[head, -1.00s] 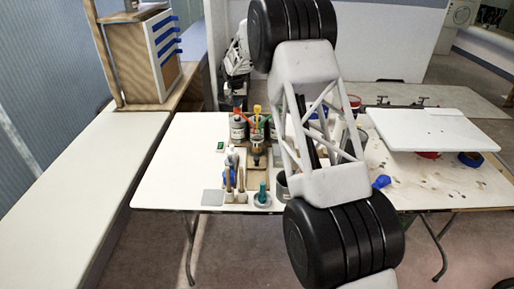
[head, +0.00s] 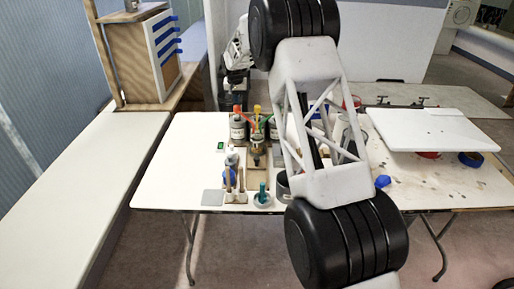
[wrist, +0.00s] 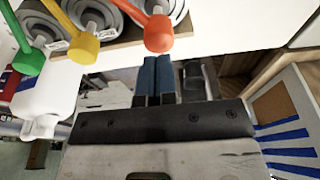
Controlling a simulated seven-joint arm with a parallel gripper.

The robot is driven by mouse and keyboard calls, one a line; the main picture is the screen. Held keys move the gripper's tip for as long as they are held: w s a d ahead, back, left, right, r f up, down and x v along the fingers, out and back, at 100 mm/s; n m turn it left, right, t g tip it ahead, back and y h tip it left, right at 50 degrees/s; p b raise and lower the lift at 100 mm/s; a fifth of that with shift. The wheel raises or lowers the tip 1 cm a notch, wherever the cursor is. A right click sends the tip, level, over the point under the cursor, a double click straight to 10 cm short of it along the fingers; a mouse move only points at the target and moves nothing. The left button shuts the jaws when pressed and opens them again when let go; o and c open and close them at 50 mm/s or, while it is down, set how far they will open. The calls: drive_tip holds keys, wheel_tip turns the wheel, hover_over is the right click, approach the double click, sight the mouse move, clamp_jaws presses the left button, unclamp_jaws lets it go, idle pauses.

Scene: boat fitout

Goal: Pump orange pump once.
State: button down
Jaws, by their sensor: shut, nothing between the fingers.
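The orange pump (wrist: 158,34) shows in the wrist view as a round orange head with a spout, on a grey container. In the head view its orange-red top (head: 238,109) is the leftmost of the row at the back of the table. My gripper (wrist: 156,62) is shut and empty. Its blue fingertips are close to the orange head in the wrist view; I cannot tell whether they touch. In the head view my gripper (head: 237,94) is above and behind the orange pump, small and dark.
The yellow pump (wrist: 84,46) and green pump (wrist: 28,60) stand beside the orange one. A white bottle (wrist: 45,100) is near them. A wooden cabinet with blue handles (head: 150,55) stands at the left. Brushes in a holder (head: 236,195) are at the table front.

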drive_tip(key=shift+r, duration=0.1)
drive_tip(key=shift+r, duration=1.4)
drive_tip(key=shift+s+d+r, duration=0.3)
drive_tip(key=shift+r, duration=0.05)
drive_tip(key=s+d+r, duration=0.6)
drive_tip(key=s+d, duration=0.1)
drive_tip(key=s, duration=0.5)
drive_tip(key=s+d+r, duration=0.6)
drive_tip(key=s+r, duration=0.1)
drive_tip(key=s, duration=0.5)
drive_tip(key=s+d+r, duration=0.6)
drive_tip(key=s+d, duration=0.1)
drive_tip(key=s, duration=0.5)
drive_tip(key=s+d+f, duration=0.2)
drive_tip(key=s+d, duration=0.1)
drive_tip(key=s, duration=1)
drive_tip(key=s+d+f, duration=0.3)
drive_tip(key=s, duration=0.9)
drive_tip(key=s+d+f, duration=0.2)
drive_tip(key=s, duration=1.1)
drive_tip(key=shift+s+d+f, duration=0.15)
drive_tip(key=shift+s+d, duration=0.2)
drive_tip(key=shift+d, duration=0.05)
